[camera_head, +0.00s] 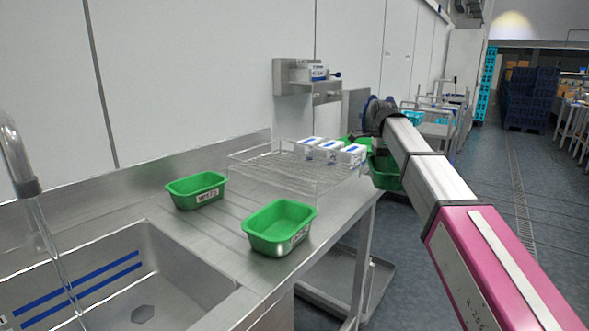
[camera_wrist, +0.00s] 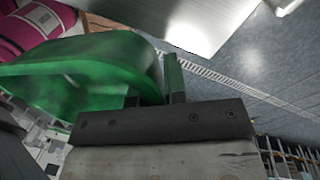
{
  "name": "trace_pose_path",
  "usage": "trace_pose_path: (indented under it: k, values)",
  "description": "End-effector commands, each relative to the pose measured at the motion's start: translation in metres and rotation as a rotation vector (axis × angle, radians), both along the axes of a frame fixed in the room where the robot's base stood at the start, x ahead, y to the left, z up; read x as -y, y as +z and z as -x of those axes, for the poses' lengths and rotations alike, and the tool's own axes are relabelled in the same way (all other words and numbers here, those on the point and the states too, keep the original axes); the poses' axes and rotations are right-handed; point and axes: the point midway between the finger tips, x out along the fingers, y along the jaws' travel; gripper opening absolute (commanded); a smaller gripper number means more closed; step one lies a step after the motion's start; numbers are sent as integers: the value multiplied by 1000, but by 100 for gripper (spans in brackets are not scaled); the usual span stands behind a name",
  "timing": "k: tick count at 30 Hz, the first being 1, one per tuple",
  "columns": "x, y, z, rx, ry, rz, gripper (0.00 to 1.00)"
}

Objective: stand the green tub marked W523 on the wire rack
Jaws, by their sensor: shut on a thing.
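A green tub (camera_head: 385,172) hangs below my arm's wrist, just past the right end of the counter. The same green tub (camera_wrist: 90,72) fills the upper left of the wrist view, tilted there. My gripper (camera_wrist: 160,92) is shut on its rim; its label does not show. The wire rack (camera_head: 262,172) stands on the counter, left of the held tub. Two more green tubs stand on the counter, one at the left (camera_head: 196,190) and one nearer (camera_head: 280,228). Both have white labels too small to read surely.
Several white boxes (camera_head: 328,149) stand along the rack's back and right; its front left is bare. A sink (camera_head: 150,265) lies at the near left. A wall shelf (camera_head: 312,88) is above the rack. More green (camera_head: 352,140) shows behind the boxes.

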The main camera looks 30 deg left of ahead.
Motion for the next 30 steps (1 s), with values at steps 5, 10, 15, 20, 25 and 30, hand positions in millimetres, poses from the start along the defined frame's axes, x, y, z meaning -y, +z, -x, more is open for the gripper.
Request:
trace_pose_path:
  k: [5, 10, 15, 20, 25, 30]
  values:
    - [-77, 29, 26, -1, -139, -1, 0]
    - [-142, 56, 59, -2, -274, -2, 0]
    - [-198, 80, 95, -5, -398, -2, 0]
    - [-232, 96, 121, -8, -480, -2, 0]
    - [-247, 103, 132, -9, -523, 0, 0]
    - [-245, 93, 114, -13, -531, 9, 0]
